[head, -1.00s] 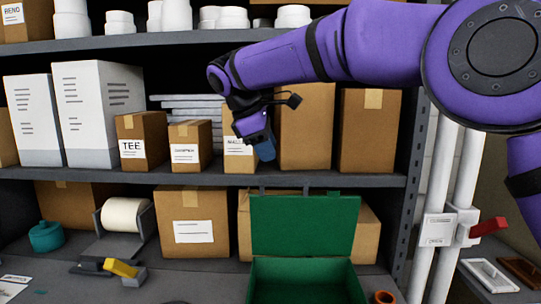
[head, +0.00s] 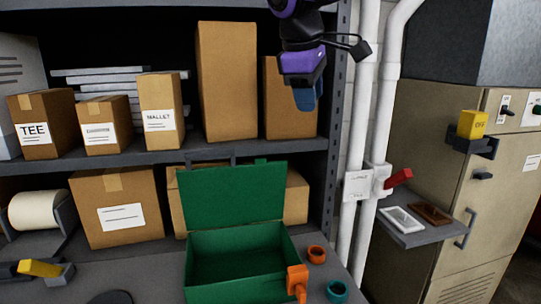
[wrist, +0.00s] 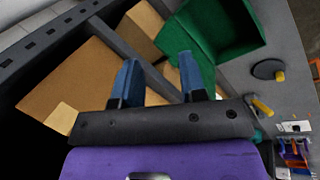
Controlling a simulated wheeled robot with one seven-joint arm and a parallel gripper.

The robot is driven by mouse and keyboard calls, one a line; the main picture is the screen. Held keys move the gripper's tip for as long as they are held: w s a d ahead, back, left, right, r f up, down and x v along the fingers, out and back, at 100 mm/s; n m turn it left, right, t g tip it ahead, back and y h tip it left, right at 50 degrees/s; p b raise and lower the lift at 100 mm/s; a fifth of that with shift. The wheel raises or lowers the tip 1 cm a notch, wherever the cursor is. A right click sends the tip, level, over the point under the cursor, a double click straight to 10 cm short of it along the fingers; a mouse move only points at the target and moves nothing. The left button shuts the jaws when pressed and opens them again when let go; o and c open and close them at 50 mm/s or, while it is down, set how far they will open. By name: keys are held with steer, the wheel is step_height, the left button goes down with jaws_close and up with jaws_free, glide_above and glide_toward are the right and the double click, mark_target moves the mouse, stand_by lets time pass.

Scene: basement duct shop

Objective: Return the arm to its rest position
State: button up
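My gripper (head: 308,92) hangs in front of the right end of the middle shelf in the head view, with its blue fingers pointing down. In the wrist view my gripper (wrist: 160,80) shows two blue fingers standing well apart with nothing between them, so it is open and empty. Most of my arm is out of the head view, above its top edge.
An open green box (head: 240,262) stands on the bench. Cartons, including a tall box (head: 227,80), fill the shelf behind my gripper. White pipes (head: 362,130) and a beige cabinet (head: 440,170) stand to the right. An orange clamp-like item (head: 297,282) is beside the green box.

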steer(key=s+d+f+m+y, duration=0.1)
steer(key=s+d+m, duration=0.2)
steer(key=s+d, duration=0.3)
steer(key=s+d+f+m, duration=0.25)
steer(key=s+d, duration=0.25)
steer(key=d, duration=0.4)
steer(key=s+d+f+m+t, duration=0.1)
steer(key=s+d+f+m, duration=0.2)
steer(key=s, duration=0.3)
steer(key=s+d+f+m+y, duration=0.1)
steer(key=s+d+f+m, duration=0.3)
steer(key=s, duration=0.3)
steer(key=shift+d+f+t, duration=0.4)
steer(key=shift+d+f, duration=0.2)
steer(key=shift+f, duration=0.15)
